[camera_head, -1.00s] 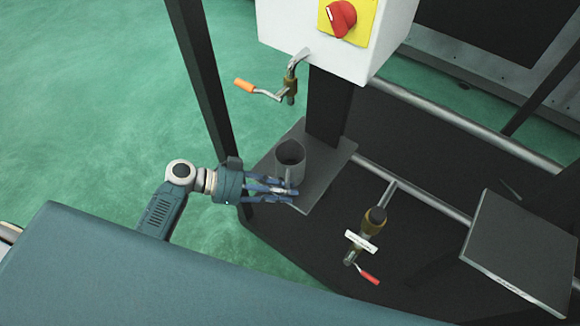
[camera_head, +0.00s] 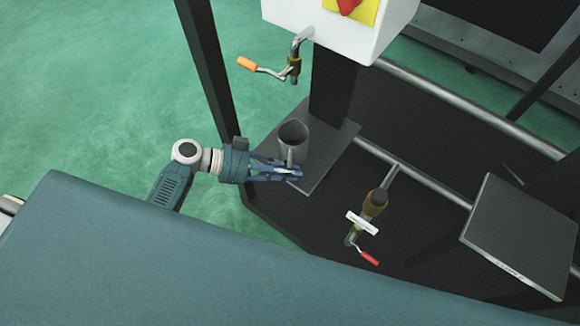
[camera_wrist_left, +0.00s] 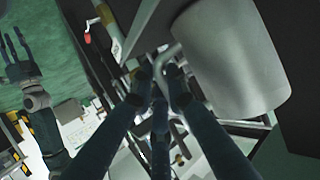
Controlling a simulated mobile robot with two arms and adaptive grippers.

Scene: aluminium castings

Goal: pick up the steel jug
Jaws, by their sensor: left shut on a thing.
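The steel jug (camera_head: 293,143) is a grey, open-topped cylinder standing upright over the dark square plate (camera_head: 328,170) at the foot of the black post. My left gripper (camera_head: 295,173) comes in from the left, at the near side of the jug, with its fingers closed on the handle. In the left wrist view the jug's pale wall (camera_wrist_left: 232,60) fills the upper right, and the left fingertips (camera_wrist_left: 160,84) meet around its bent handle. Whether the jug's base touches the plate is hard to tell. My right gripper (camera_wrist_left: 15,45) shows at the left of the wrist view, its fingers spread and empty.
A white box (camera_head: 335,28) overhangs the post, with an orange-handled crank tap (camera_head: 270,68) beside it. A dark flat panel (camera_head: 522,235) and metal rails are further right.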

